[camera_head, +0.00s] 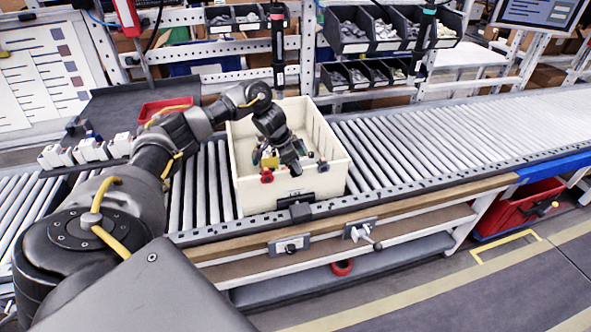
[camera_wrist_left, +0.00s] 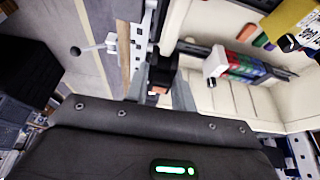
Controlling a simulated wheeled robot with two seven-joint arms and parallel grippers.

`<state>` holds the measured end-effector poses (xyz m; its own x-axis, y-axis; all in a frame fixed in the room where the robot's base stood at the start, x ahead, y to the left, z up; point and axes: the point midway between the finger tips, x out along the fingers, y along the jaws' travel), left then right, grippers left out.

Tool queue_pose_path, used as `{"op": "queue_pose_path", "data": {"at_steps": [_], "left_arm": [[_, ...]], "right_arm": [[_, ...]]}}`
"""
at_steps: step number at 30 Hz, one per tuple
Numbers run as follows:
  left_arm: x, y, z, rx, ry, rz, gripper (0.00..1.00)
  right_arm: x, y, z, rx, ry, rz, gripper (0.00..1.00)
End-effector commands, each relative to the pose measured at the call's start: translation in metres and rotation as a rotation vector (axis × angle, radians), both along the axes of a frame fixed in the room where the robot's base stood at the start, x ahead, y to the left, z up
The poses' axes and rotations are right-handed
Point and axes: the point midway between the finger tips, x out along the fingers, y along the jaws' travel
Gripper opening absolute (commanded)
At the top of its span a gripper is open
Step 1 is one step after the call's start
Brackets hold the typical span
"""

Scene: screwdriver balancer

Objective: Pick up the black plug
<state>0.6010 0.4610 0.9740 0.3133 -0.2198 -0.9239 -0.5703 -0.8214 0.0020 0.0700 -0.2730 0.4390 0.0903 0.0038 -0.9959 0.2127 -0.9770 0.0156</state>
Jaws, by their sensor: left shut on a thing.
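My left gripper (camera_head: 294,172) reaches down into the cream bin (camera_head: 338,155), close to its front wall. In the left wrist view the fingers (camera_wrist_left: 161,88) are closed on a small black plug (camera_wrist_left: 162,70) with an orange-brown face. The plug sits between the fingertips; its far side is hidden. In the head view the plug is too small and covered by the gripper to make out clearly. My right gripper is in neither view.
A yellow device (camera_wrist_left: 290,20) and a row of coloured blocks (camera_wrist_left: 240,66) lie in the bin beside the gripper. The bin stands on the roller conveyor (camera_head: 430,140). A red tray (camera_head: 165,108) is behind the arm. Rollers to the right are clear.

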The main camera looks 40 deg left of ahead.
Motion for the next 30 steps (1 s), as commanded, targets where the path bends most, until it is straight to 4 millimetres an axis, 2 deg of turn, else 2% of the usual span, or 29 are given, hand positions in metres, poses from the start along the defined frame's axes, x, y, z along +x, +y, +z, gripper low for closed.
{"op": "queue_pose_path", "data": {"at_steps": [3,7,12,18,21,25,30], "left_arm": [[0.001,0.000,0.015,0.000,-0.006,-0.002,0.00],[-0.019,0.004,0.037,0.003,-0.005,-0.002,0.00],[-0.051,0.010,0.081,0.006,-0.005,-0.001,0.00],[-0.099,0.016,0.096,0.004,0.000,-0.001,0.00],[-0.115,0.018,0.104,0.002,0.000,0.000,0.00],[-0.129,0.020,0.111,0.002,-0.001,0.000,0.00],[-0.138,0.020,0.115,0.000,0.000,-0.001,0.00]], "right_arm": [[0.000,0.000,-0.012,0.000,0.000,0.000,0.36],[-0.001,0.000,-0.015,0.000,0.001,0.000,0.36],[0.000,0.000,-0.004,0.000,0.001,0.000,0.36],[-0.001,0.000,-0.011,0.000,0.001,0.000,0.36],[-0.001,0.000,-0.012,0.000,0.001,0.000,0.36],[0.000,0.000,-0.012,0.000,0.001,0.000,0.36],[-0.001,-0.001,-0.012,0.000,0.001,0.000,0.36]]}}
